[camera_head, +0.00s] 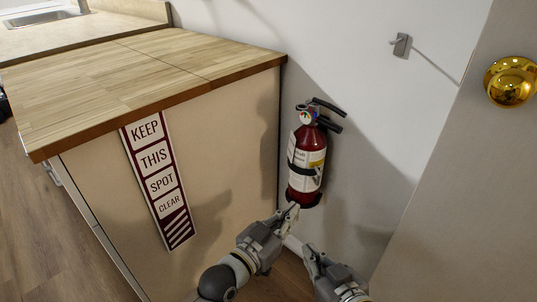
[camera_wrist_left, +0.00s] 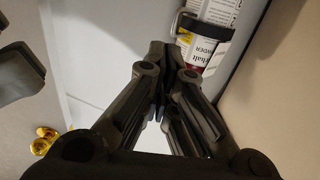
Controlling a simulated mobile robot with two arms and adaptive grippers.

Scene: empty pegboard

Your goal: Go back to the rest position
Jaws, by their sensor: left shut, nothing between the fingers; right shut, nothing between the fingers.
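My left gripper (camera_head: 292,211) is in the lower middle of the head view, just below the base of the fire extinguisher as pictured. It is shut and empty. In the left wrist view its closed fingers (camera_wrist_left: 165,52) point up at the picture's top. My right gripper (camera_head: 307,251) is lower and a little to the right, shut and empty. The two grippers are close together but apart. I cannot tell whether the left fingertips touch anything.
A red fire extinguisher (camera_head: 307,163) is upright by the white wall, with its label also in the left wrist view (camera_wrist_left: 205,47). A cabinet with a wooden top (camera_head: 150,75) stands left. A door with a gold knob (camera_head: 511,81) is right. A hook (camera_head: 401,45) is on the wall.

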